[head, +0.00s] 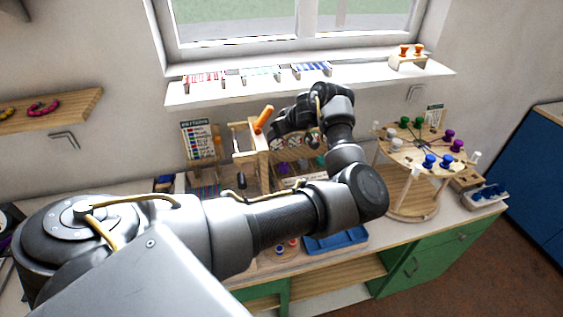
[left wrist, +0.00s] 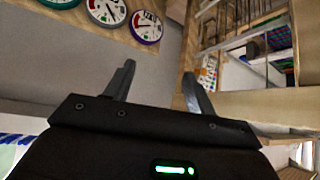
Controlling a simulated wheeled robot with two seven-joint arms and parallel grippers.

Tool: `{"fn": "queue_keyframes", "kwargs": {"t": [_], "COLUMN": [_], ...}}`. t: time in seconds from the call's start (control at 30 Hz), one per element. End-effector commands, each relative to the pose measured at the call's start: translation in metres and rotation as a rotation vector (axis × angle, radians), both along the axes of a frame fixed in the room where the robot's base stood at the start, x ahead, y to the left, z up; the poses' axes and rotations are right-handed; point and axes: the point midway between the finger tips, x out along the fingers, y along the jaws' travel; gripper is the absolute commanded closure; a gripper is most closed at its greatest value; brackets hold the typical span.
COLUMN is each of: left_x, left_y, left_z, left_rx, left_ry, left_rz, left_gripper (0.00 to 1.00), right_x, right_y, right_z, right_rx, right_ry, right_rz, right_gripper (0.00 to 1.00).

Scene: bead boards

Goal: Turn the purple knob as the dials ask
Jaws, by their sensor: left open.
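In the head view the dial panel (head: 296,153) is partly covered by my left arm, with small knobs below the dials. My right gripper is not in view.
A round wooden carousel (head: 420,160) with coloured pegs stands to the right. A wooden frame with an orange handle (head: 264,119) is just left of my gripper. A blue tray (head: 338,241) lies at the front. A white shelf (head: 200,96) runs above.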

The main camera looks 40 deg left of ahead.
Motion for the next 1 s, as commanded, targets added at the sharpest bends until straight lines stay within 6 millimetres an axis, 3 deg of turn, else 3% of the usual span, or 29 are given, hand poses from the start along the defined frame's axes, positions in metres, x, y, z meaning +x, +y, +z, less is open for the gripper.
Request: {"fn": "queue_keyframes", "kwargs": {"t": [0.1, 0.3, 0.57, 0.93, 1.0], "left_x": [-0.014, -0.025, -0.025, -0.02, -0.019], "left_y": [-0.033, -0.064, -0.066, -0.056, -0.048], "left_z": [-0.01, -0.018, -0.025, -0.055, -0.062], "left_rx": [-0.19, -0.335, -0.344, -0.342, -0.339], "left_ry": [0.071, 0.121, 0.127, 0.124, 0.135], "left_rz": [-0.072, -0.16, -0.17, -0.169, -0.168], "left_gripper": [0.45, 0.45, 0.45, 0.45, 0.45], "right_x": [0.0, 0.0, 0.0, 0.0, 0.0], "right_y": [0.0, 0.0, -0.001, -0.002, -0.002], "right_z": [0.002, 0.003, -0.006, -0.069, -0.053], "right_rx": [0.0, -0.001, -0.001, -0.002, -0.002], "right_ry": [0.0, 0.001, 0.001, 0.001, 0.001], "right_rz": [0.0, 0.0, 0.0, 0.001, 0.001], "right_gripper": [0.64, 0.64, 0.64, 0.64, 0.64]}}
